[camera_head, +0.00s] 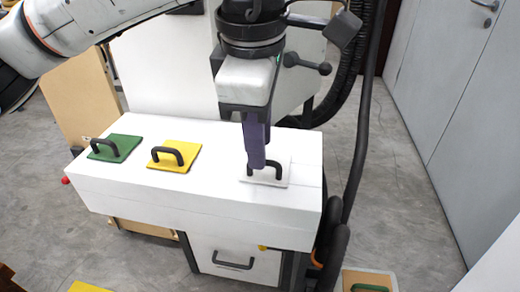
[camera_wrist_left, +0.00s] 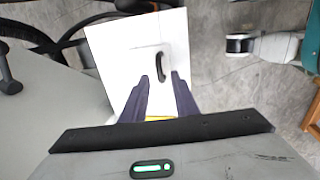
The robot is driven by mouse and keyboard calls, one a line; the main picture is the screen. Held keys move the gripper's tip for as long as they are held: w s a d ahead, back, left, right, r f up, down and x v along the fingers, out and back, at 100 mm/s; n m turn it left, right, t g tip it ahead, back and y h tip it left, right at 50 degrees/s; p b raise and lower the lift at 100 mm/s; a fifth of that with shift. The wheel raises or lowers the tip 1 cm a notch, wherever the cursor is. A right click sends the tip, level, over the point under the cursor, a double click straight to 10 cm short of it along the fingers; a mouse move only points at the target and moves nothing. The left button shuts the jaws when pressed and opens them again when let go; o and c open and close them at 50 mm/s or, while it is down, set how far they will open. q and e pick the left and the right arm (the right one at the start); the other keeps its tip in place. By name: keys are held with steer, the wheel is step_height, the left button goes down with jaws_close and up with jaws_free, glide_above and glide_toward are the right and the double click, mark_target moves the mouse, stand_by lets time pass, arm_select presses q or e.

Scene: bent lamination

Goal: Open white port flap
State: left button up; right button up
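The white port flap (camera_head: 281,174) lies flat at the right end of a white box top, with a black arched handle. In the left wrist view the flap (camera_wrist_left: 146,68) and its handle (camera_wrist_left: 161,66) lie just beyond the fingertips. My left gripper (camera_head: 258,160) points down over the flap, close to the handle; contact cannot be told from the head view. In the left wrist view the two dark fingers of my left gripper (camera_wrist_left: 159,76) are spread with nothing between their tips. My right gripper is not in view.
A yellow flap (camera_head: 183,163) and a green flap (camera_head: 124,148), each with a black handle, lie left on the white box (camera_head: 215,185). A black hose (camera_head: 362,130) hangs at right. A drawer front (camera_head: 215,257) is below. Grey floor is open at right.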

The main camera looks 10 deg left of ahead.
arm_select(q)
steer(key=shift+w+f, duration=0.2)
steer(key=shift+f, duration=0.75)
steer(key=shift+c, duration=0.4)
jaws_close()
stand_by(0.4)
